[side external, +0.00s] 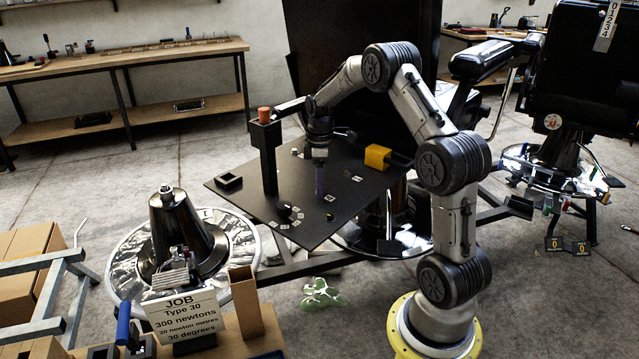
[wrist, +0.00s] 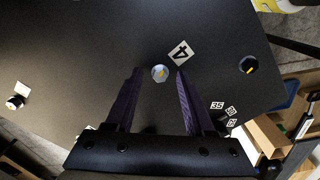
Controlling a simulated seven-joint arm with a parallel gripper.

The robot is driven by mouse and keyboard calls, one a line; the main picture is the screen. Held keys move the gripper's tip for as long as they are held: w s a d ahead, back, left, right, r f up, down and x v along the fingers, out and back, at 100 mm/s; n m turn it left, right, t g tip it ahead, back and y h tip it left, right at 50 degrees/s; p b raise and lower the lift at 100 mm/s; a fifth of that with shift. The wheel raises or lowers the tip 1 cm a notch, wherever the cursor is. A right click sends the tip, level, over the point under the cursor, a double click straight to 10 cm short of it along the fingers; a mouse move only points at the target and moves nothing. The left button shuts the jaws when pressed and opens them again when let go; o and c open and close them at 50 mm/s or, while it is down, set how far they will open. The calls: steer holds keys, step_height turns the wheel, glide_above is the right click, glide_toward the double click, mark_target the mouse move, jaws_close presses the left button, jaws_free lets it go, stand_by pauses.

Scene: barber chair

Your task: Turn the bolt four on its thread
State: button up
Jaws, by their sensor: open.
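Bolt four (wrist: 160,73) is a small silver head with a yellow mark, set in the black plate (wrist: 90,45). A white label "4" (wrist: 180,52) lies just beside it. My gripper (wrist: 158,78) is open, its two dark purple fingers to the left and right of the bolt head in the wrist view, with visible gaps. I cannot tell whether the fingertips are level with the head or above it. In the side view my gripper (side external: 320,193) points straight down over the plate (side external: 345,215), and its fingers hide the bolt.
Another bolt (wrist: 249,65) with a yellow mark is at the right, near labels including "35" (wrist: 217,105). A further bolt (wrist: 15,102) is at the left edge. A black post with an orange top (side external: 265,116) and a yellow block (side external: 377,157) stand near my arm.

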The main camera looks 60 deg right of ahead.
jaws_close()
steer(key=shift+m, duration=0.3)
steer(key=m, duration=1.2)
steer(key=shift+m, duration=0.3)
steer(key=m, duration=0.3)
steer(key=shift+m, duration=0.3)
steer(key=m, duration=0.4)
steer(key=shift+m, duration=0.3)
steer(key=m, duration=0.4)
steer(key=shift+r+m, duration=0.1)
steer(key=shift+m, duration=2)
